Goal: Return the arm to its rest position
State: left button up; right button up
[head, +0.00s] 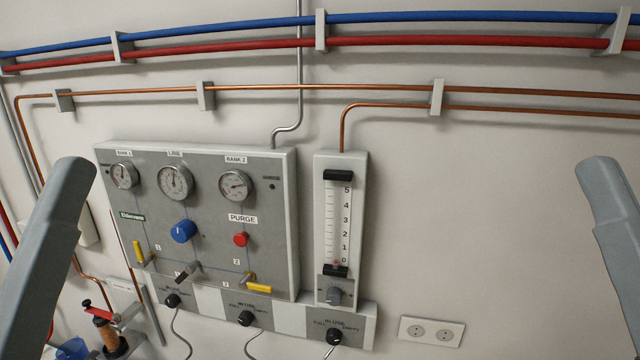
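Part of my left arm (45,255) rises along the left edge of the head view, grey and thick. Part of my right arm (612,225) shows at the right edge. No fingers of either gripper are in the picture, so I cannot see what they hold. Both visible arm parts appear clear of the wall panel, with the panel between them in the picture.
A grey gauge panel (210,282) with dials, a blue knob (184,231), a red PURGE button (240,239) and yellow levers is on the wall. A flowmeter (338,220) stands beside it. Copper, blue and red pipes run above. An orange-brown cylinder (110,337) stands lower left. The wall at right is bare above a socket (431,331).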

pick_arm(q)
notch_tip(320, 180, up, 17)
jog(key=p, duration=1.2)
jog(key=shift+f+p, duration=0.2)
jog(key=shift+p, duration=0.15)
pick_arm(e)
notch_tip(320, 180, up, 17)
jog(key=shift+f, duration=0.2)
jog(key=shift+o, duration=0.2)
